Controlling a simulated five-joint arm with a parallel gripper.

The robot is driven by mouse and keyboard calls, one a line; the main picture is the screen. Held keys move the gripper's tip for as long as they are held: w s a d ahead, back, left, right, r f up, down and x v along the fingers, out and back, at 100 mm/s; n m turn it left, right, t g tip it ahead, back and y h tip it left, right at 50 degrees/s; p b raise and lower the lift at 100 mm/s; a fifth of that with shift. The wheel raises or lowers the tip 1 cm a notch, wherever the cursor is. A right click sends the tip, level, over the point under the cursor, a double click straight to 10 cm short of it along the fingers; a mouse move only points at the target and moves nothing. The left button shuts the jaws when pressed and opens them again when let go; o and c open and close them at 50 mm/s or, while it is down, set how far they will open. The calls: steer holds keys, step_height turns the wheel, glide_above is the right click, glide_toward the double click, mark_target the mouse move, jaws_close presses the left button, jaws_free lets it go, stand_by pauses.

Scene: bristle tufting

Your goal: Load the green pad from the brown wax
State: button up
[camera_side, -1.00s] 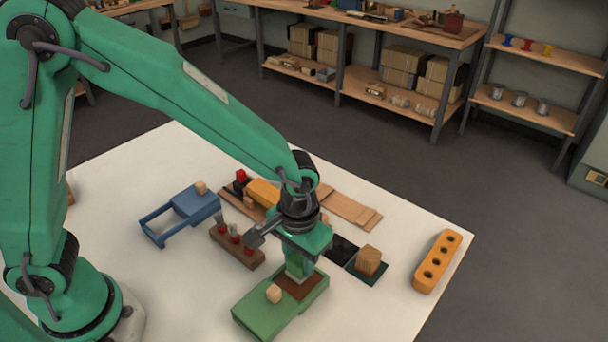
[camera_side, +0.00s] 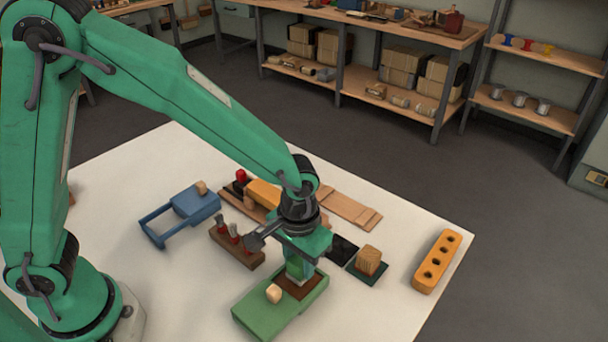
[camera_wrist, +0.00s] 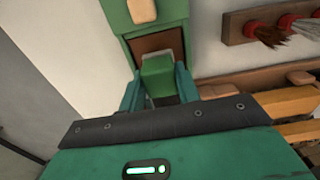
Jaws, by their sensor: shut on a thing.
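My gripper (camera_side: 299,272) points down over the green tray (camera_side: 268,312) and is shut on the green pad (camera_side: 293,271). In the wrist view the pad (camera_wrist: 158,76) sits between my two teal fingers (camera_wrist: 158,90). The brown wax (camera_side: 303,288) is a dark brown patch at the far end of the tray, directly below the pad. The wax also shows in the wrist view (camera_wrist: 170,41), partly hidden by the pad. The pad's lower end is at or just above the wax; contact cannot be told.
A cream knob (camera_side: 273,293) stands on the tray. A brown rack (camera_side: 238,250) with several brushes is left of my gripper. A wooden block (camera_side: 368,260) on a dark green plate and an orange holed bar (camera_side: 437,262) are to the right.

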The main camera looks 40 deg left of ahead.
mark_target(299, 259)
steer(key=shift+f, duration=0.65)
stand_by(1.8)
steer(key=shift+r, duration=0.1)
steer(key=shift+r, duration=3.5)
steer(key=w+a+r, duration=0.2)
steer(key=a, duration=0.5)
steer(key=w+a+r, duration=0.3)
steer(key=a, duration=0.4)
steer(key=w+a+r, duration=0.2)
steer(key=a+r, duration=0.1)
steer(key=a, duration=0.4)
steer(key=shift+w, duration=0.25)
